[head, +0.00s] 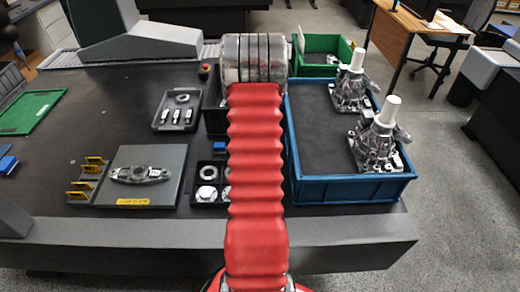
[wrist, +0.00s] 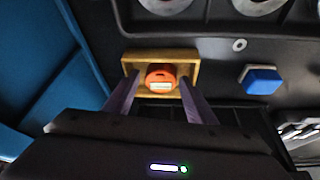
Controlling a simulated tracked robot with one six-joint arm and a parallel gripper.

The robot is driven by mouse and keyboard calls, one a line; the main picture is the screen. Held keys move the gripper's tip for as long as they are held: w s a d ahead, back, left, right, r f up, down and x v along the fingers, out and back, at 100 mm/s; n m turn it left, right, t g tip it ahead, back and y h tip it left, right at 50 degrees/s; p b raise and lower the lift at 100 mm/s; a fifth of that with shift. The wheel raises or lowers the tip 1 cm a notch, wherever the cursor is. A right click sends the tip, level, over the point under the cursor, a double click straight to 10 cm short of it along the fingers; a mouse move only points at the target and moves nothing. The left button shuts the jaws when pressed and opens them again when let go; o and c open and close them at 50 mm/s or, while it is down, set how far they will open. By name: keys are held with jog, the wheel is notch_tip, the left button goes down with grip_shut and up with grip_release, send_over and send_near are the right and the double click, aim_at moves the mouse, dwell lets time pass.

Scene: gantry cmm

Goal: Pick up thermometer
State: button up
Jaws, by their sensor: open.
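In the wrist view an orange, rounded object with a pale label or display, apparently the thermometer (wrist: 161,76), sits in a small open wooden box (wrist: 160,56). My gripper (wrist: 158,88) is open, with one finger to the left and one to the right of the orange object. Nothing is held, and I cannot tell whether the fingers touch the box. In the head view my red arm hides the box, the thermometer and the gripper.
A blue block (wrist: 262,80) and a small washer (wrist: 239,45) lie right of the box. A blue crate (head: 350,189) with metal castings stands right of my arm. A fixture plate (head: 170,165) and a parts tray (head: 176,112) stand left.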

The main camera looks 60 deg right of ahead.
jog(key=shift+x, duration=0.9)
jog(key=shift+c, duration=0.6)
jog(key=c, duration=0.7)
jog(key=shift+r, duration=0.1)
notch_tip(320, 180, up, 10)
jog(key=shift+f, duration=0.1)
